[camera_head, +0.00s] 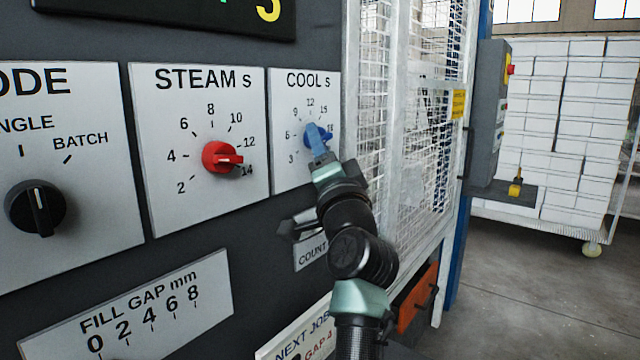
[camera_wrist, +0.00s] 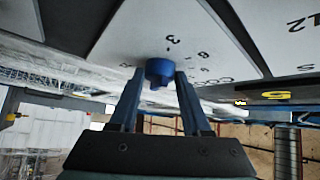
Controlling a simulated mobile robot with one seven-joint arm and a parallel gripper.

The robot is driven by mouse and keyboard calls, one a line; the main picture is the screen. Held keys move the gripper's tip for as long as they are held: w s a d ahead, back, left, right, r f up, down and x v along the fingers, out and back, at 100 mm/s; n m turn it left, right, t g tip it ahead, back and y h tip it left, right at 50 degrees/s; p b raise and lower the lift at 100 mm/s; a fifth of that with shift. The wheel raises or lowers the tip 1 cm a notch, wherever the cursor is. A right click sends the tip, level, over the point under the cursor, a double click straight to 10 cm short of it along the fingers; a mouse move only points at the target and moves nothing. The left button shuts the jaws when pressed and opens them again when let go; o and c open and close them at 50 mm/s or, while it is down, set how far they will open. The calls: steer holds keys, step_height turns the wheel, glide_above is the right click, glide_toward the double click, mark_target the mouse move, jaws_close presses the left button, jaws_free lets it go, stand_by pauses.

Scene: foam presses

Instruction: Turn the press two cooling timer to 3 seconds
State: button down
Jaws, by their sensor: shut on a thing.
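The cooling timer is a blue knob (camera_head: 312,130) on a white panel (camera_head: 283,178) labelled "COOL s", with marks from 3 at lower left over the top to about 18 at right. A blue part of the knob points right, near the 18 mark, but my fingers partly hide it. My gripper (camera_head: 318,146) reaches up to the knob from below right. In the wrist view the knob (camera_wrist: 159,67) sits between the two fingers of my gripper (camera_wrist: 160,76), which are shut on it. The 3 and 6 marks show beyond it.
To the left are a red steam knob (camera_head: 221,157) near 14 and a black mode knob (camera_head: 36,207). A dark lever (camera_head: 297,227) sits below the cool panel, beside my arm. A wire mesh guard (camera_head: 425,130) stands close on the right.

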steer(key=shift+w+d+f+n+t+y+b, duration=0.15)
steer(key=shift+f+n+y+b, duration=0.35)
steer(key=shift+b, duration=1.7)
steer(key=shift+s+a+f+n+t+y+b, duration=0.2)
steer(key=shift+n+b, duration=0.5)
steer(key=shift+b, duration=1.45)
steer(key=b, duration=0.2)
steer(key=n+y+b, duration=0.1)
steer(key=b, duration=0.1)
steer(key=shift+w+r, duration=0.2)
steer(key=shift+r, duration=0.05)
steer(key=shift+d+r+n+t+y+b, duration=0.2)
steer(key=shift+n+t+y+b, duration=0.15)
steer(key=shift+b, duration=0.45)
steer(key=shift+c, duration=1.8)
jaws_free()
steer(key=shift+s, duration=0.1)
steer(key=v, duration=1.2)
steer(key=shift+s+d, duration=0.2)
steer(key=shift+s, duration=0.2)
steer(key=shift+f, duration=0.1)
